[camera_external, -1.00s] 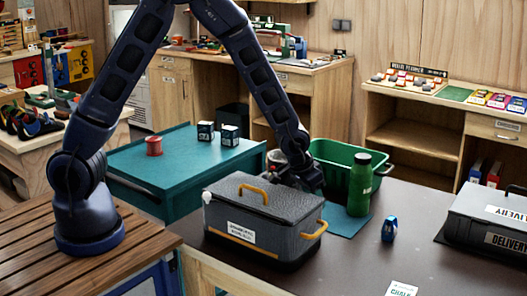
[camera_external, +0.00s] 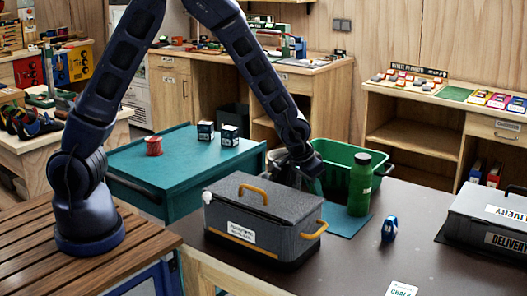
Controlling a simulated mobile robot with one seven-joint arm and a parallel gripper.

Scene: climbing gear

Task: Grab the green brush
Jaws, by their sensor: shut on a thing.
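My gripper (camera_external: 309,174) is behind the grey lidded box (camera_external: 264,217), above the dark table and in front of the green crate. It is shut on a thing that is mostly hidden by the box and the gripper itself. I cannot clearly make out the green brush anywhere. A dark greenish patch shows just below the fingers, too small to tell what it is.
A green bottle (camera_external: 360,185) stands close to the right of my gripper on a teal mat (camera_external: 346,223). The green crate (camera_external: 338,152) is behind. A small blue item (camera_external: 389,229) and a delivery box (camera_external: 488,222) are farther right.

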